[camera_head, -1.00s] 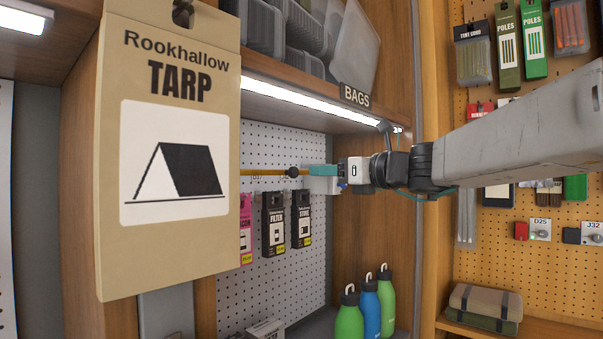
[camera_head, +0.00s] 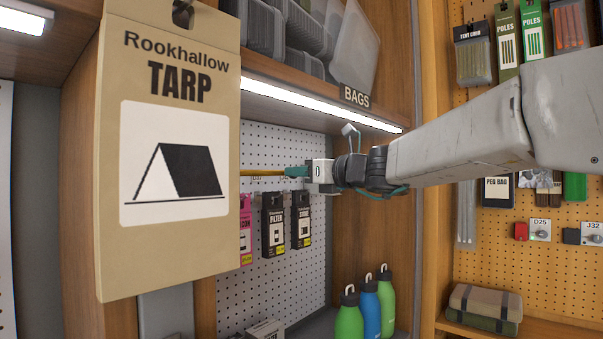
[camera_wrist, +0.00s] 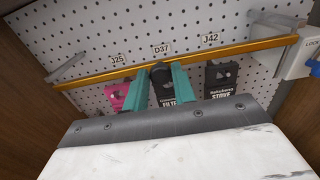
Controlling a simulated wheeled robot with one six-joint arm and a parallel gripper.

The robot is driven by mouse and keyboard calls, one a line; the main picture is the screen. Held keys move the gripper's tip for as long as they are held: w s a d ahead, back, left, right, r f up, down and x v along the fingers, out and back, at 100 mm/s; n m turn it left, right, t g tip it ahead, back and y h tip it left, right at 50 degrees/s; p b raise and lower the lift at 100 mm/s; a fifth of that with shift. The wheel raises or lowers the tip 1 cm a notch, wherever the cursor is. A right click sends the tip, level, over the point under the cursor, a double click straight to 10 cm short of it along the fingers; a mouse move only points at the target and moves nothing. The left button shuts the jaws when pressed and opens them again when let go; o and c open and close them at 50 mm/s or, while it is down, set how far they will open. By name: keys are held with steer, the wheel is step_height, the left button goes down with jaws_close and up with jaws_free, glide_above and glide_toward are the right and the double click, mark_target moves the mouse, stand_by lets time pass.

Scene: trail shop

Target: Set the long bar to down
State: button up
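The long bar is a thin yellow-orange rail (camera_wrist: 95,80) running across the front of the pegboard in the wrist view, sloping up to the right. Its left part shows in the head view (camera_head: 262,172).
Packages hang behind the bar: a pink one (camera_wrist: 118,96), a black filter (camera_wrist: 180,90) and a black stove (camera_wrist: 221,76). A pale box marked LOCK (camera_wrist: 300,62) is at the bar's right end. Bottles (camera_head: 348,318) stand below. A large tarp package (camera_head: 170,250) hangs in front at left.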

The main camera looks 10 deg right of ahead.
jaws_close()
steer(key=shift+f, duration=2.85)
steer(key=o, duration=0.6)
jaws_free()
steer(key=shift+c, duration=0.2)
steer(key=shift+r, duration=0.1)
steer(key=v, duration=0.7)
steer(key=shift+s+d, duration=0.25)
steer(key=shift+s, duration=0.05)
